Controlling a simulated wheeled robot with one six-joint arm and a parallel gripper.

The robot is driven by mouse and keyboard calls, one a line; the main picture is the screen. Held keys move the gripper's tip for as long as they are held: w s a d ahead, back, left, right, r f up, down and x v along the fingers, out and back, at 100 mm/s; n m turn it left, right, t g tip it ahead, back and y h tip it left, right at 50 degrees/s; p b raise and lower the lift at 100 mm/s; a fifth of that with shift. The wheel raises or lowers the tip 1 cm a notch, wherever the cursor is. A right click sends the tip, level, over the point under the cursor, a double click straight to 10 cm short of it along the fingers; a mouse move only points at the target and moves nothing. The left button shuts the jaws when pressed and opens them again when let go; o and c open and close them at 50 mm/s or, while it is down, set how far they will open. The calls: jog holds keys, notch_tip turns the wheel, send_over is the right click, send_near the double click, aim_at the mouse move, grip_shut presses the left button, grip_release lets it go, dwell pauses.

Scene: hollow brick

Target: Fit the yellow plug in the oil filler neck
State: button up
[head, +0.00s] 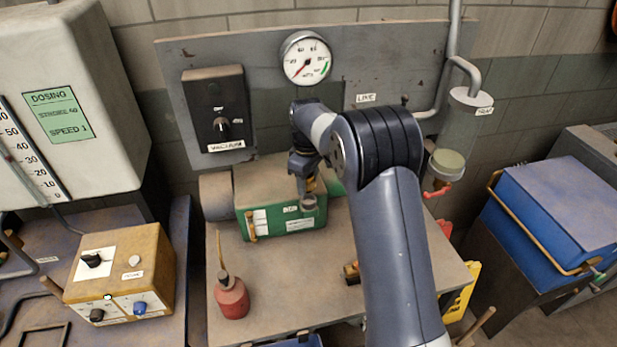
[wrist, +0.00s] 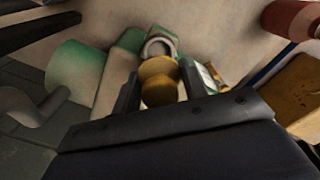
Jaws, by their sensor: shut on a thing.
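My gripper (head: 304,180) is shut on the yellow plug (wrist: 160,90), which shows between the two fingers in the wrist view (wrist: 162,88). In the head view only a small yellow patch of the plug shows beside the fingers. The oil filler neck (wrist: 160,45) is a pale round ring with a dark opening, just beyond the plug in the wrist view. In the head view the neck (head: 309,203) stands at the front of the green pump box (head: 283,222), just below my gripper. The plug appears outside the neck; the exact gap is hard to tell.
A red oil can (head: 232,298) stands at the front left of the bench (head: 290,275). A yellow control box (head: 120,275) is further left. The gauge (head: 306,58) and vacuum switch box (head: 216,108) are on the panel behind. The bench front is mostly clear.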

notch_tip(320, 180, down, 2)
jog(key=shift+f+b, duration=0.25)
jog(key=shift+b, duration=0.35)
jog(key=shift+r, duration=0.25)
jog(key=shift+s+d, duration=0.1)
jog(key=shift+s, duration=0.05)
jog(key=shift+d+f, duration=0.1)
jog(key=shift+f, duration=0.3)
jog(key=shift+r, duration=0.1)
jog(key=shift+f, duration=0.65)
